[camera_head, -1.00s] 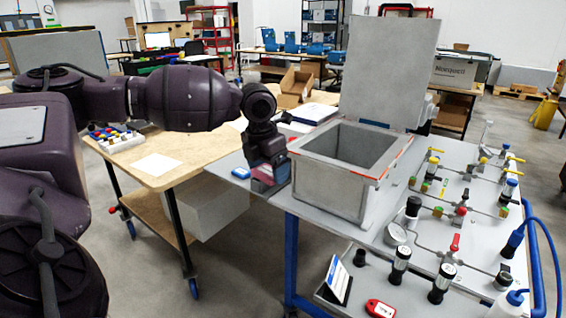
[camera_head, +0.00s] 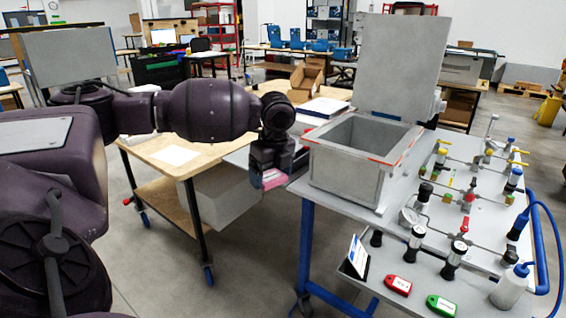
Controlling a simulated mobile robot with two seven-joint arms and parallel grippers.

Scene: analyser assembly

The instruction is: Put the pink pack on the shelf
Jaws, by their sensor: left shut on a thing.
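My left gripper (camera_head: 270,172) hangs pointing down, just left of the grey table's front-left corner, and is shut on the pink pack (camera_head: 272,179). Only the pack's lower part shows below the dark jaws; the rest is hidden. In the picture the pack is over the gap between the wooden table (camera_head: 210,152) and the grey table (camera_head: 300,183). A low wooden shelf (camera_head: 160,201) under the wooden table may be the shelf meant; I cannot tell. My right gripper is not in view.
An open grey box (camera_head: 345,178) with a raised lid stands on the grey table, close right of my left gripper. A panel of valves (camera_head: 470,190) is at the right. A large pale box (camera_head: 222,195) takes up the shelf's right side.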

